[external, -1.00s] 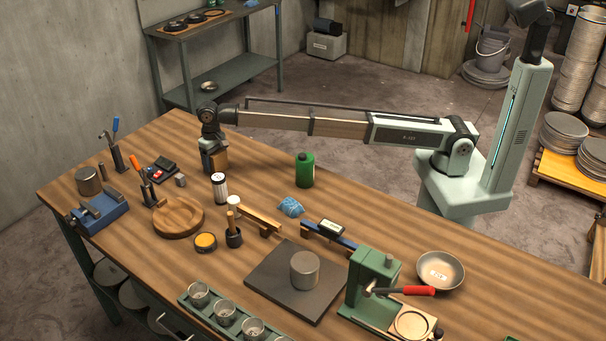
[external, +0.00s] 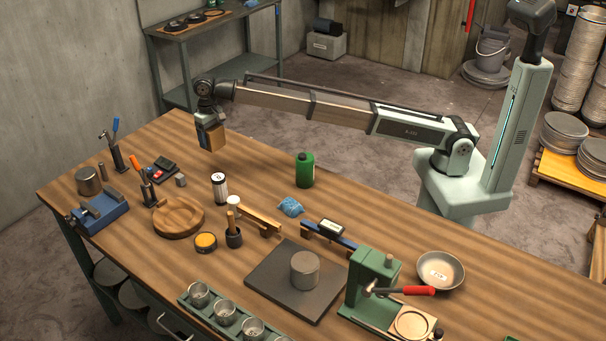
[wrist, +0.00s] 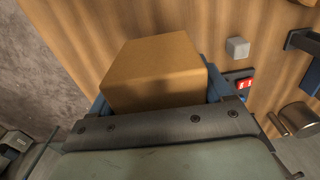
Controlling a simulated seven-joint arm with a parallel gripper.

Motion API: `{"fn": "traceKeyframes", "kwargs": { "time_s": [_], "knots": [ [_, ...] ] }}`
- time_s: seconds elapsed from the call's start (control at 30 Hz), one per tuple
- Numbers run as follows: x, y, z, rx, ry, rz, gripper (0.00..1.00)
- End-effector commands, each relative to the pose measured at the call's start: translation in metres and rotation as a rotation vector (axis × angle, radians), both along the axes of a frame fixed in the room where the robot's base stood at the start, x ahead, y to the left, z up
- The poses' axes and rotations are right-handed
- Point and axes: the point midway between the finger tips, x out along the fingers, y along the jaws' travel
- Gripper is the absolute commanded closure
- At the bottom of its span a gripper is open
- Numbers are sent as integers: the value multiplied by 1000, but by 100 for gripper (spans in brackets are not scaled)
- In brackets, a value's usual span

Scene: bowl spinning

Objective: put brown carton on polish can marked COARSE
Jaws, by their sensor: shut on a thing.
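The brown carton (external: 217,138) is held in my gripper (external: 208,130) above the far left part of the workbench. In the wrist view the carton (wrist: 152,70) fills the space between the blue fingers of my gripper (wrist: 155,92), which are shut on its sides. A low round tin with a yellow top and dark side (external: 205,242) stands on the bench, nearer the camera. It may be the polish can, but its marking is too small to read. Nothing stands on it.
A wooden dish (external: 179,217), a white-and-black cylinder (external: 219,188) and a dark pot with a wooden handle (external: 234,236) stand around the tin. A green canister (external: 305,170) stands to the right. The bench below the carton looks clear.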

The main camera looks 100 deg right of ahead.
Motion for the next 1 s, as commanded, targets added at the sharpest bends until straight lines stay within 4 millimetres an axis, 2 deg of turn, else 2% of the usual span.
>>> {"fn": "traceKeyframes", "kwargs": {
  "time_s": [0.17,0.4,0.63,0.87,1.0],
  "knots": [
    [2,0,37,-1,-4,0,58],
    [2,0,105,0,-3,0,58],
    [2,0,149,-1,-2,0,58],
    [-2,49,147,0,0,8,58],
    [-6,89,147,1,-1,11,58]
  ]
}}
